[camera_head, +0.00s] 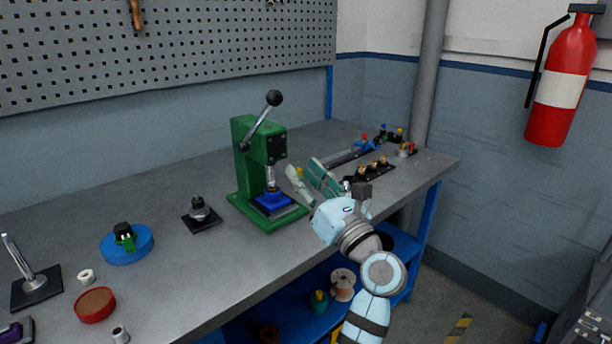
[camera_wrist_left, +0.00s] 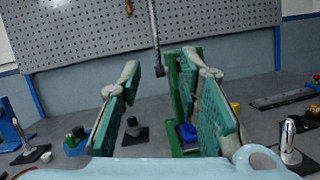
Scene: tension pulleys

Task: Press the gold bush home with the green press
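The green press (camera_head: 246,160) stands on the bench with its lever (camera_head: 262,118) raised and a black knob at its end. Its silver ram (camera_head: 270,176) is above a blue fixture (camera_head: 274,202). I cannot make out a gold bush on the fixture. Several gold pieces (camera_head: 373,165) stand on a black holder to the right. My left gripper (camera_head: 308,174) is open beside the press, to its right in the head view. In the left wrist view nothing sits between its fingers, and the press (camera_wrist_left: 174,90) is partly behind the right finger. My right gripper is not in view.
A yellow piece (camera_head: 299,171) is partly hidden behind my gripper. A black-based knob (camera_head: 199,209), a blue round base (camera_head: 127,246), a red dish (camera_head: 95,304) and a metal post (camera_head: 22,265) stand left. A rail (camera_head: 350,156) lies at the back right.

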